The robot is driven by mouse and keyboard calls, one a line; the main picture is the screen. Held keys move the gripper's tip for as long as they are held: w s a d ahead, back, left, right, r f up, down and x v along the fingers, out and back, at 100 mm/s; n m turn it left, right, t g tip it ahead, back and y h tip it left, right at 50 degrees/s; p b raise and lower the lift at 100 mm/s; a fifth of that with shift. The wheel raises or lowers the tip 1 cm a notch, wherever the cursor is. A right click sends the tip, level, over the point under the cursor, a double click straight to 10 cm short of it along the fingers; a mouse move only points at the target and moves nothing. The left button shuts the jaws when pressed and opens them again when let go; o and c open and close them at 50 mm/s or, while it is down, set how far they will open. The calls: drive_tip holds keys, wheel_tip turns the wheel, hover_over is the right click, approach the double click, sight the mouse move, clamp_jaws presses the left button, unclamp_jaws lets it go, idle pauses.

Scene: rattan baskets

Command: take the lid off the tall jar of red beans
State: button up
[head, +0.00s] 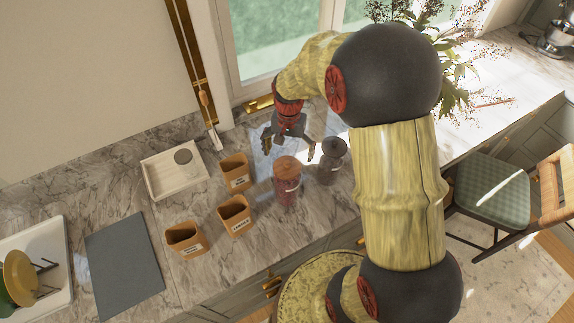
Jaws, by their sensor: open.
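The tall jar of red beans (287,192) stands upright on the marble counter, with reddish contents showing through its side. Its round orange-brown lid (287,167) sits on top. My gripper (288,148) is open, its dark fingers spread wide left and right. In the picture it is just above the lid, on the window side, with nothing between its fingers. The lid shows apart from the fingers; the exact height gap cannot be told from this view.
A dark lidded jar (331,163) stands close on the right. Several open labelled brown boxes, one of them nearest the jar (235,173), stand on the left. A pale tray (157,182) holds a small round container. A grey mat (124,264) lies farther left. The window is behind.

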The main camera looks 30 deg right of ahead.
sight(287, 163)
drive_tip(key=f, duration=0.3)
drive_tip(key=f+p, duration=0.1)
drive_tip(key=f, duration=0.1)
drive_tip(key=shift+a+f, duration=0.25)
drive_tip(key=shift+f, duration=0.05)
drive_tip(key=shift+c, duration=1.4)
drive_tip(key=c, duration=1)
